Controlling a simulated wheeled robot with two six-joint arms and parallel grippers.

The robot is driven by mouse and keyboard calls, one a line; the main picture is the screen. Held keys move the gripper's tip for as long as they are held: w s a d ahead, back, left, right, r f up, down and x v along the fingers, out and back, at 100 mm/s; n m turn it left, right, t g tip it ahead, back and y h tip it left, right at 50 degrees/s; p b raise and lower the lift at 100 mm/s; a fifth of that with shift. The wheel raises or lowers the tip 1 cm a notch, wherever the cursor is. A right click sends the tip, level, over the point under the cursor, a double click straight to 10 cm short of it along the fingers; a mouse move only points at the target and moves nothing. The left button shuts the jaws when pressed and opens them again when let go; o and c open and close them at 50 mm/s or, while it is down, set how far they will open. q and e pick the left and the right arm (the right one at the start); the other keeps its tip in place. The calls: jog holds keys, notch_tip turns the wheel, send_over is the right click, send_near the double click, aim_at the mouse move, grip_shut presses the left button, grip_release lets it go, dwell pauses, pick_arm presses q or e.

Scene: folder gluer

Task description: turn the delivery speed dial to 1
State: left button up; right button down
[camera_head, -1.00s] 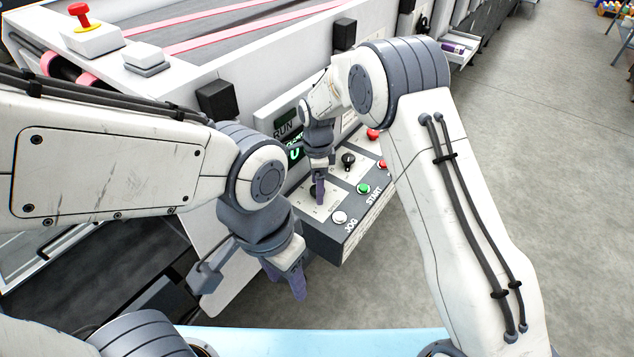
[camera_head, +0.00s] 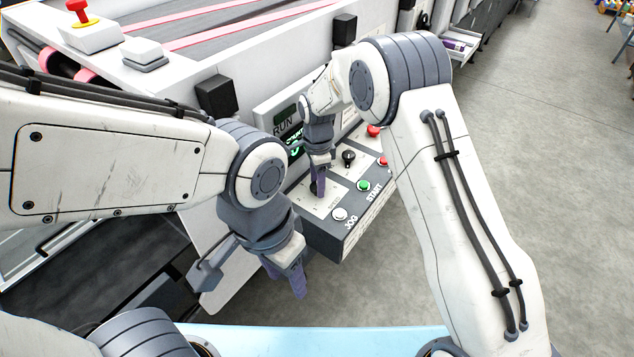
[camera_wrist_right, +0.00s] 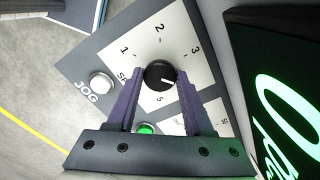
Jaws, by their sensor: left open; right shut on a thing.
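The delivery speed dial (camera_wrist_right: 160,74) is a round black knob on a white plate of the control panel. In the right wrist view its white mark points right and slightly down, away from the printed 1 and toward the right finger. The numbers 1, 2, 3 and 5 show around it; the place between 3 and 5 is hidden by that finger. My right gripper (camera_wrist_right: 159,98) is shut on the dial, one purple finger on each side. In the head view my right gripper (camera_head: 319,188) points down onto the panel. My left gripper (camera_head: 285,277) is open and empty, left of and below the panel.
White JOG (camera_head: 340,214) and green START (camera_head: 364,186) buttons sit close to the dial. A second black knob (camera_head: 348,158) and red buttons (camera_head: 374,131) lie farther along the panel. A lit display (camera_wrist_right: 285,110) stands behind it. Open floor lies to the right.

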jog(key=n, duration=0.3)
jog(key=shift+n+b, duration=0.3)
jog(key=shift+b, duration=0.1)
jog(key=n, duration=0.4)
jog(key=shift+n+b, duration=0.3)
jog(key=shift+b, duration=0.05)
jog(key=n, duration=0.4)
jog(key=shift+w, duration=0.1)
jog(key=n+b, duration=0.1)
jog(key=n, duration=0.4)
jog(key=shift+r, duration=0.1)
jog(key=n, duration=0.3)
jog(key=shift+n, duration=0.3)
jog(key=n, duration=0.4)
jog(key=shift+n, duration=0.3)
jog(key=n, duration=0.4)
jog(key=shift+w, duration=0.1)
jog(key=shift+n, duration=2.3)
jog(key=shift+r, duration=0.1)
